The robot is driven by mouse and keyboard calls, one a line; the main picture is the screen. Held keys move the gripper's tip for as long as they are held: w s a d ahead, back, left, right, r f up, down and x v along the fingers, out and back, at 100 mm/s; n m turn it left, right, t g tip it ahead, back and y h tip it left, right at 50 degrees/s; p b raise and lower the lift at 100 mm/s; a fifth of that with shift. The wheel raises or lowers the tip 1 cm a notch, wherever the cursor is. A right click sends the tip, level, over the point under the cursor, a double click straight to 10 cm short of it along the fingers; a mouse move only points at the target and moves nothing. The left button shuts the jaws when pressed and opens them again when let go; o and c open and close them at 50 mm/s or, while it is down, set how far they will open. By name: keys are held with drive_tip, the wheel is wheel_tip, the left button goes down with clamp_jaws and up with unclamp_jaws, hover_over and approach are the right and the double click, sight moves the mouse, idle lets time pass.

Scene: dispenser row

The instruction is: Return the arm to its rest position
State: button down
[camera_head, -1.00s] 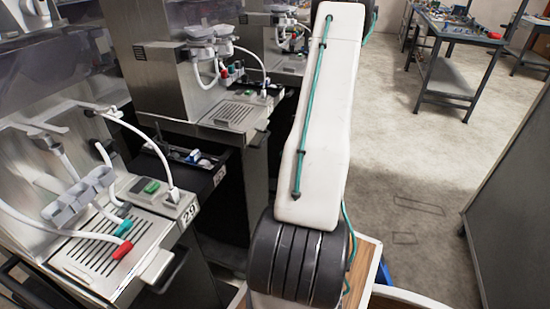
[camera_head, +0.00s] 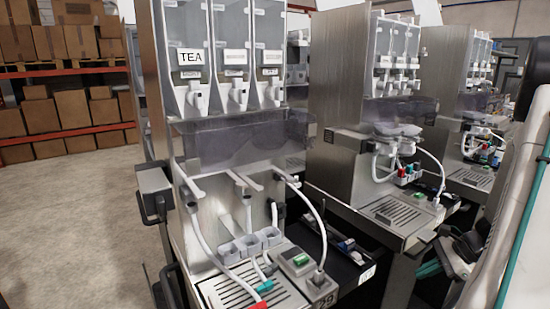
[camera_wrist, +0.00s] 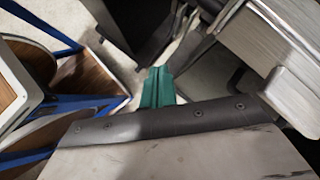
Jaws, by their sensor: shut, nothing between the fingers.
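My gripper (camera_wrist: 158,86) shows in the wrist view as two teal fingers close together, with nothing between them. In the head view, teal fingertips (camera_head: 429,269) show low at the right, beside the front of the second dispenser (camera_head: 350,110). My white arm fills the right edge of that view and hides part of what lies behind it.
A dispenser marked TEA (camera_head: 225,130) stands nearest, with hoses and a drip tray (camera_head: 235,290). More dispensers stand to its right. Shelves of cardboard boxes (camera_head: 65,115) stand at the back left. The floor (camera_head: 80,200) at left is clear. In the wrist view, wood panels with blue frames (camera_wrist: 100,105) lie left of the fingers.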

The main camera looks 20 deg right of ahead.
drive_tip(key=a+r+n+g, duration=0.3)
drive_tip(key=a+r+n, duration=0.3)
drive_tip(key=a, duration=0.3)
drive_tip(key=a+r+n+g, duration=0.3)
drive_tip(key=a+r+n, duration=0.35)
drive_tip(key=a, duration=0.25)
drive_tip(key=s+a+r+n+t+h, duration=0.1)
drive_tip(key=s+a+r+n+h, duration=0.2)
drive_tip(key=a, duration=0.5)
drive_tip(key=s+a+r+n+h, duration=0.2)
drive_tip(key=s+a+r+n, duration=0.3)
drive_tip(key=a+r+n, duration=0.2)
drive_tip(key=shift+a+r+n+t+h, duration=0.15)
drive_tip(key=shift+a+n+t+h, duration=0.25)
drive_tip(key=shift+a+n, duration=0.45)
drive_tip(key=shift+a, duration=0.15)
